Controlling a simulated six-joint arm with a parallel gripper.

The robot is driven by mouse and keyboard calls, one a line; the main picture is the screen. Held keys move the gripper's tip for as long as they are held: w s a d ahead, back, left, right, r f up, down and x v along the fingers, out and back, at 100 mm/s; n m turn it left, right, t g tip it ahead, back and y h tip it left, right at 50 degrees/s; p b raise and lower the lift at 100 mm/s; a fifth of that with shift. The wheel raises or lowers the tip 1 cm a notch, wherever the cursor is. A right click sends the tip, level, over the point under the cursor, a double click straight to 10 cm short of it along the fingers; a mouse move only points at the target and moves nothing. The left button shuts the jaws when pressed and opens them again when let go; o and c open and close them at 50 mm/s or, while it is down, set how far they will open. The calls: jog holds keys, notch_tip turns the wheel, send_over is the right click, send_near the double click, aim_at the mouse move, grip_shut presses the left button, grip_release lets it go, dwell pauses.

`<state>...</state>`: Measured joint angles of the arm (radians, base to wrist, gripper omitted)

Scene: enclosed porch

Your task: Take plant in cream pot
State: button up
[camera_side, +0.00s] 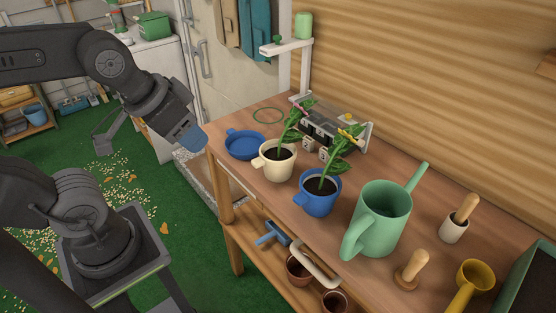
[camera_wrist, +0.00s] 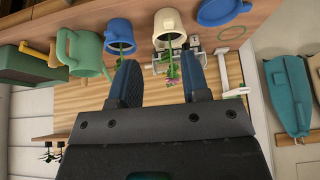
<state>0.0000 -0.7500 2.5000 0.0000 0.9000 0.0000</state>
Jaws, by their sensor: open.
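The cream pot (camera_side: 278,165) stands upright on the wooden bench, with dark soil and a leafy green plant (camera_side: 290,130) in it. It also shows in the wrist view (camera_wrist: 168,25), which is upside down, near the top edge between and beyond my fingertips. My gripper (camera_side: 190,138) is left of the bench's near left corner, apart from the pot and a little above bench height. In the wrist view my two blue fingers (camera_wrist: 161,75) are spread with nothing held. A similar plant stands in a blue pot (camera_side: 318,202), close to the right of the cream pot.
A blue dish (camera_side: 244,146) lies just left of the cream pot. A grey rack-like device (camera_side: 335,128) stands behind the plants. A green watering can (camera_side: 375,222), a white pot with a wooden handle (camera_side: 455,228) and a yellow cup (camera_side: 474,278) are farther right.

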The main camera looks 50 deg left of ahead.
jog(key=shift+o, duration=0.3)
jog(key=o, duration=0.9)
jog(key=m+g, duration=0.1)
jog(key=g, duration=0.5)
send_over(261, 158)
notch_tip(261, 158, down, 2)
notch_tip(261, 158, down, 14)
jog(key=shift+d+r, duration=0.1)
